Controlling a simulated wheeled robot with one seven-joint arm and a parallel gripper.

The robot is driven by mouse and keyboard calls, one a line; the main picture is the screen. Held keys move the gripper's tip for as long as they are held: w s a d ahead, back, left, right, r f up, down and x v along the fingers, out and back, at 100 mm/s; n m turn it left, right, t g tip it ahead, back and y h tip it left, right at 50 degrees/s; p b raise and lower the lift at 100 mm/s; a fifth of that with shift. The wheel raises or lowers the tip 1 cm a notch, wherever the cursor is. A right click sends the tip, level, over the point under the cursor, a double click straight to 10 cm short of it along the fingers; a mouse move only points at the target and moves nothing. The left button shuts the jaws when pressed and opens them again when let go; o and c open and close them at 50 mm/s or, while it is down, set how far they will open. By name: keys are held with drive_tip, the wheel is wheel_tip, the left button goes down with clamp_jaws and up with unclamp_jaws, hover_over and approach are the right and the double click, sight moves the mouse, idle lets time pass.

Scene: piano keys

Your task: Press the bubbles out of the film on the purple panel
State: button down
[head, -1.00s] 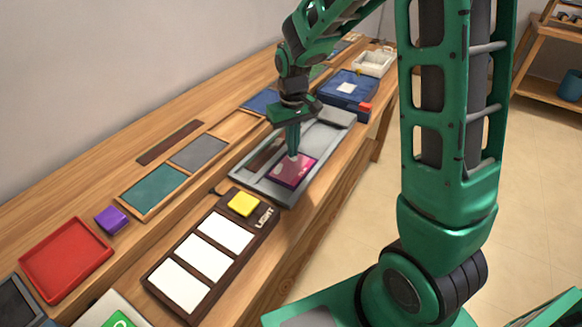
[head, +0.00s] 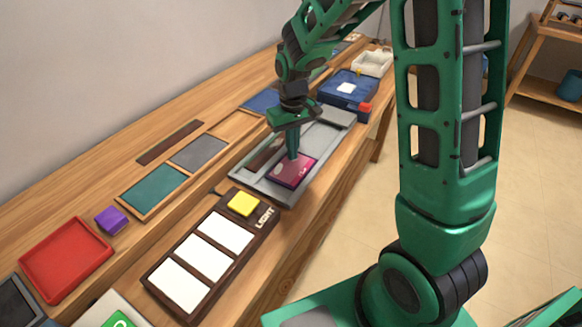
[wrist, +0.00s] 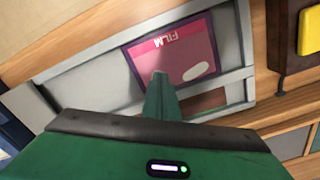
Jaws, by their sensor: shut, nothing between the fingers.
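The purple panel (head: 288,177) lies in a grey tray-like frame on the bench. In the wrist view, the panel (wrist: 188,48) shows a pinkish film marked FILM, with a darker border. One pale oval bubble (wrist: 199,71) shows near its lower right part. My gripper (head: 293,155) is shut and empty, pointing down at the far part of the panel. In the wrist view my gripper's tip (wrist: 160,76) overlaps the panel's lower edge area, to the left of the bubble. Whether the tip touches the film cannot be told.
The grey frame (head: 250,180) surrounds the panel. A dark board with white keys (head: 203,257) and a yellow block (head: 243,204) stands nearer. A blue box (head: 347,88) with a red part is beyond. A red tray (head: 66,260) lies at left.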

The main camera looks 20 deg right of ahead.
idle(0.6)
wheel_tip(320, 180, up, 7)
drive_tip(key=shift+r, duration=0.2)
idle(0.7)
idle(0.4)
drive_tip(key=n, duration=0.6)
hover_over(282, 171)
drive_tip(key=shift+a+f, duration=0.1)
drive_tip(key=shift+f, duration=3.1)
drive_tip(key=shift+f, duration=0.6)
idle(0.3)
wheel_tip(282, 171, up, 8)
drive_tip(key=shift+f, duration=0.2)
idle(0.8)
